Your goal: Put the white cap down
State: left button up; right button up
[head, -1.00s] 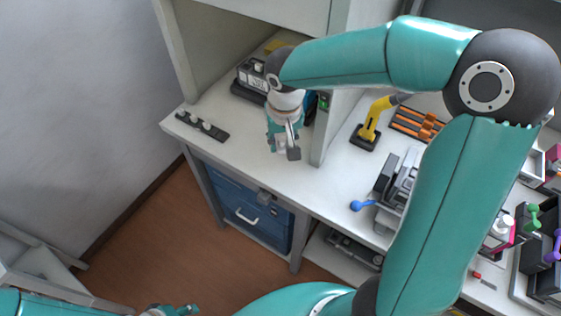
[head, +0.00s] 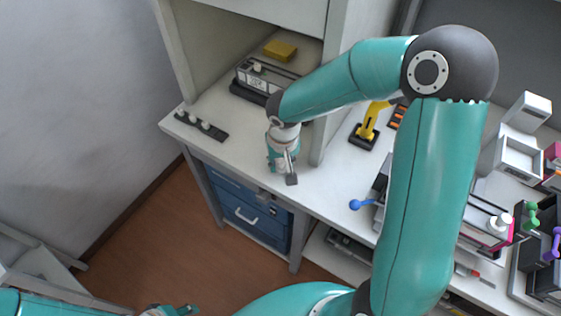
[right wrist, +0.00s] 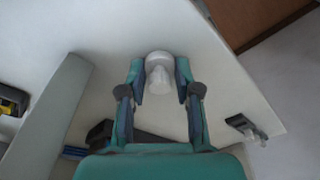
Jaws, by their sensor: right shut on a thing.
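The white cap (right wrist: 159,72) sits between the two fingers of my right gripper (right wrist: 160,82) in the right wrist view. The fingers are shut on it from both sides, above the white worktop. In the head view my right gripper (head: 283,170) points down near the worktop's front edge, and the cap is mostly hidden by the fingers. I cannot tell whether the cap touches the worktop. My left gripper (head: 170,311) shows only in part at the bottom edge of the head view, and its jaw opening is unclear.
A dark strip with white pegs (head: 202,126) lies at the worktop's left end. A black and white device (head: 262,80) and a yellow block (head: 281,50) stand behind. A grey upright panel (head: 331,130) is right of my gripper. Blue drawers (head: 240,205) are below.

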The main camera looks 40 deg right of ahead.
jog(key=o, duration=0.8)
jog(key=shift+c, duration=0.2)
notch_tip(320, 180, up, 12)
jog(key=s, duration=0.1)
jog(key=shift+s+a, duration=0.35)
